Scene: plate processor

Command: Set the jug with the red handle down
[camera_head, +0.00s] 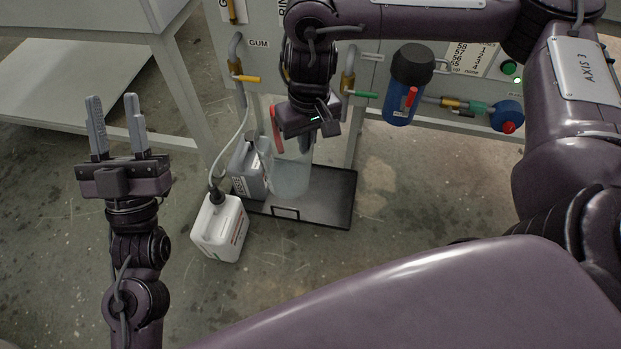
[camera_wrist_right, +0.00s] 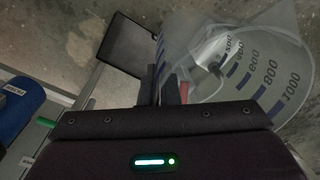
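The clear jug (camera_head: 290,178) with the red handle (camera_head: 276,128) is upright above or on the black tray (camera_head: 335,205); whether its base touches cannot be told. My right gripper (camera_head: 312,125) is at the jug's upper part and hides some of it. In the right wrist view, the jug (camera_wrist_right: 240,62) with its printed scale lies just beyond the fingers (camera_wrist_right: 165,90). The fingers are close together at the red handle (camera_wrist_right: 184,93), mostly hidden, and appear shut on it. My left gripper (camera_head: 117,125) is open and empty, fingers pointing up, off to the left.
A grey canister (camera_head: 247,172) stands close left of the jug at the tray. A white canister (camera_head: 220,228) with a hose stands in front. Taps with yellow (camera_head: 247,79) and green (camera_head: 362,95) handles and a blue filter housing (camera_head: 401,100) are on the panel behind. Floor to the right is clear.

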